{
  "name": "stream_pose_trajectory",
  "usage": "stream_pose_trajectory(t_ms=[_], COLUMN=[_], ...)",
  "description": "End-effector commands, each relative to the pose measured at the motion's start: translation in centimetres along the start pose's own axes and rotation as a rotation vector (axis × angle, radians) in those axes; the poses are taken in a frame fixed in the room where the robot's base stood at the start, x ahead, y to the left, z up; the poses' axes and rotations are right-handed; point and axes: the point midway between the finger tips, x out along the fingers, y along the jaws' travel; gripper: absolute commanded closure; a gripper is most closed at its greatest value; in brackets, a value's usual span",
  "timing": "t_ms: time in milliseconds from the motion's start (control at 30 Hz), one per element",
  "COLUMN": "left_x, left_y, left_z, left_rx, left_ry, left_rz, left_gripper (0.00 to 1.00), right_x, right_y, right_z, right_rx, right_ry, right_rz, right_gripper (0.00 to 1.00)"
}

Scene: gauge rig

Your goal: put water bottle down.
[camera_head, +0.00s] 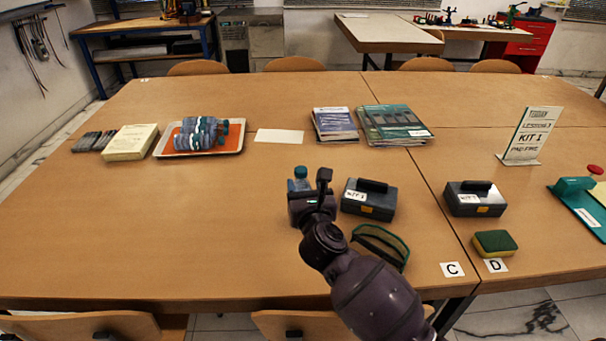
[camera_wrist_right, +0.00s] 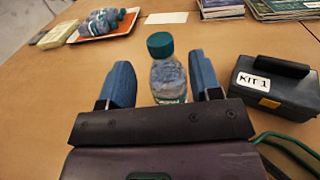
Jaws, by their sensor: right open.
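A water bottle (camera_wrist_right: 167,75) with a teal cap stands upright on the table between the two blue fingers of my right gripper (camera_wrist_right: 165,90) in the right wrist view. The fingers are apart, with a gap on each side of the bottle. In the head view my right gripper (camera_head: 311,196) hides most of the bottle, and only its teal cap (camera_head: 300,173) and upper part show behind it. More bottles (camera_head: 200,133) lie on their sides on an orange-lined tray (camera_head: 168,153) at the back left. My left gripper is not in view.
A grey KIT 1 case (camera_head: 369,200) stands just right of my right gripper, with safety goggles (camera_head: 380,245) in front of it. A second case (camera_head: 475,198) and a sponge (camera_head: 494,243) lie further right. A blank card (camera_head: 279,136) and booklets (camera_head: 394,125) lie behind. The table's left front is clear.

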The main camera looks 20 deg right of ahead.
Motion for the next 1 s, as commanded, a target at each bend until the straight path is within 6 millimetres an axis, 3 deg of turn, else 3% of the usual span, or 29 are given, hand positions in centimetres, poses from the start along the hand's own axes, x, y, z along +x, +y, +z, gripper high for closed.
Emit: stream_pose_trajectory(t_ms=[200,400,1000], left_x=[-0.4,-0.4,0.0], left_y=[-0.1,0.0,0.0], left_z=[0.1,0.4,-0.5], left_rx=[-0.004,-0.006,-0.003], left_ry=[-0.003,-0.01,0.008], left_rz=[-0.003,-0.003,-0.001], left_gripper=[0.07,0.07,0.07], right_x=[-3.7,-5.6,-6.1], right_y=[-0.1,0.0,0.0], right_z=[0.1,0.0,0.0], right_rx=[0.001,0.0,0.0], right_ry=[0.0,0.0,0.0], right_rz=[-0.001,0.0,0.0], right_gripper=[0.42,0.42,0.42])
